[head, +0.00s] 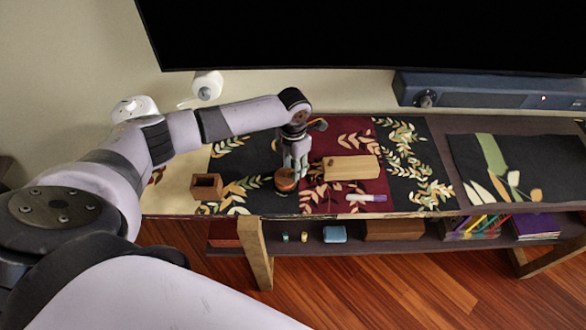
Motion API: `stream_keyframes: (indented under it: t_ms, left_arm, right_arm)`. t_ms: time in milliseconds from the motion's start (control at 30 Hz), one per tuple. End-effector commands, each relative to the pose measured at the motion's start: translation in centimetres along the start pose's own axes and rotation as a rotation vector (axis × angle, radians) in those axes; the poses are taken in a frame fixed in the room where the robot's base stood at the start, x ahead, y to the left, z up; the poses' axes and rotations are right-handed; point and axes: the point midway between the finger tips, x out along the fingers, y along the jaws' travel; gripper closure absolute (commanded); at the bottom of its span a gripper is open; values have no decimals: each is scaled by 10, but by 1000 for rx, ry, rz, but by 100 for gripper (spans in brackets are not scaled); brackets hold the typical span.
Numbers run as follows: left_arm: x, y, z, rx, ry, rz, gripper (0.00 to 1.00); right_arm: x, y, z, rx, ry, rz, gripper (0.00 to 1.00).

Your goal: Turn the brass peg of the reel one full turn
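My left gripper (295,172) points down over the shelf top, its fingertips at or just above a small round copper-brown object (285,181) with a dark lower part. This looks like the reel. The brass peg cannot be made out; the fingers cover the upper part of the round object. I cannot tell whether the fingers are closed on anything or only near it. My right gripper is not in view.
A wooden block (351,168) lies just right of the gripper, with a purple-and-white marker (366,197) in front. A small open brown box (207,186) stands left. A soundbar (490,91) and dark screen (370,30) are behind. A dark leaf-patterned mat (520,165) lies right.

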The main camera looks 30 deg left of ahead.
Motion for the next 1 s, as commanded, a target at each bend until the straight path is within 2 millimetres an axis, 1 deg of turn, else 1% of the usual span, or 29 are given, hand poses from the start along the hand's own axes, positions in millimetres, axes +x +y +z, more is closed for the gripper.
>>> stream_keyframes:
  t_ms: [33, 100, 300, 400, 500, 667, 1000]
  left_arm:
    - [-11, 0, 1, 1, -5, 0, 68]
    - [-26, 1, 1, 1, -6, 2, 68]
    - [-69, 1, 1, 0, -4, 2, 68]
    - [-85, 0, 1, 0, -3, 1, 68]
    - [-96, 0, 1, 0, -3, 1, 68]
    - [-103, 1, 0, -1, 0, 1, 68]
    - [-103, 0, 0, 0, 0, 1, 68]
  right_arm:
    - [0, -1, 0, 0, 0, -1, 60]
    - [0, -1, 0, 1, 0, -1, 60]
    - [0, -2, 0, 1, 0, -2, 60]
    - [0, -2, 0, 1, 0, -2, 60]
    - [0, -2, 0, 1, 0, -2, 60]
    - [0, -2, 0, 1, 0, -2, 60]
    - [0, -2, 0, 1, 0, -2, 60]
